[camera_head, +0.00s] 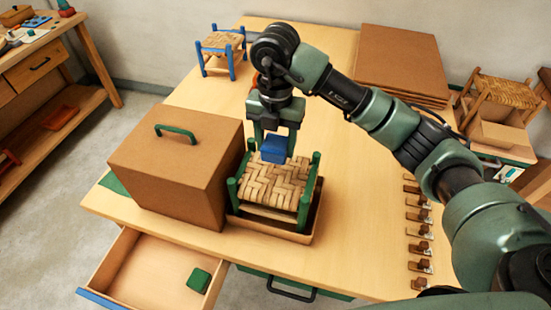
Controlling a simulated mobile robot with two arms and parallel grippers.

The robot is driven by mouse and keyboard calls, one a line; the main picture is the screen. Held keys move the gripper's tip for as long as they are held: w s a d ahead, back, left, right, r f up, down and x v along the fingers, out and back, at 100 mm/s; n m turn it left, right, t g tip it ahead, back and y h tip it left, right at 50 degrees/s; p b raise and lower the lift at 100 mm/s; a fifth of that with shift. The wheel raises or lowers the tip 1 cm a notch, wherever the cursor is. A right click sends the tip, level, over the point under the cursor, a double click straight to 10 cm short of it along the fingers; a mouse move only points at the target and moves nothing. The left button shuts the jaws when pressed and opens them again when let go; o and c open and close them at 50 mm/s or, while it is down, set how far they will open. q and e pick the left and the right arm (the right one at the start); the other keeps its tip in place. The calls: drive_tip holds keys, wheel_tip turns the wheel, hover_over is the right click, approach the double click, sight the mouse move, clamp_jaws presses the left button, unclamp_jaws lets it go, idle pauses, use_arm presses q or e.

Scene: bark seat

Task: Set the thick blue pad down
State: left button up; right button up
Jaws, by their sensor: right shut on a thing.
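The thick blue pad (274,149) is a small blue block. My right gripper (275,140) points down and is shut on it, just above the back part of a woven bark seat (271,188). I cannot tell whether the pad touches the seat. The seat belongs to a small green-posted stool (304,207) that stands in a shallow cardboard tray (283,231) near the table's front edge. My left gripper is not in view.
A large brown box (180,165) with a green handle stands close left of the stool. A blue-posted stool (221,45) is at the back. An open drawer (150,270) holds a green block (199,280). Cardboard sheets (400,60) lie back right. Small clips (419,232) line the right edge.

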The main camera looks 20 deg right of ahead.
sight(276, 172)
drive_tip(key=shift+f, duration=0.85)
drive_tip(key=shift+s+f+p, duration=0.15)
drive_tip(key=shift+f+p, duration=0.2)
drive_tip(key=shift+f, duration=0.05)
wheel_tip(276, 172, down, 3)
drive_tip(key=shift+f+p, duration=0.2)
drive_tip(key=shift+p, duration=0.3)
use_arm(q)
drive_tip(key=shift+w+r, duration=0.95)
use_arm(e)
drive_tip(key=shift+f, duration=0.2)
drive_tip(key=shift+f, duration=0.2)
drive_tip(key=o, duration=1.3)
drive_tip(key=shift+r, duration=0.1)
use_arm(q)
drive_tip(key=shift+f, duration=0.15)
use_arm(e)
drive_tip(key=shift+r, duration=0.1)
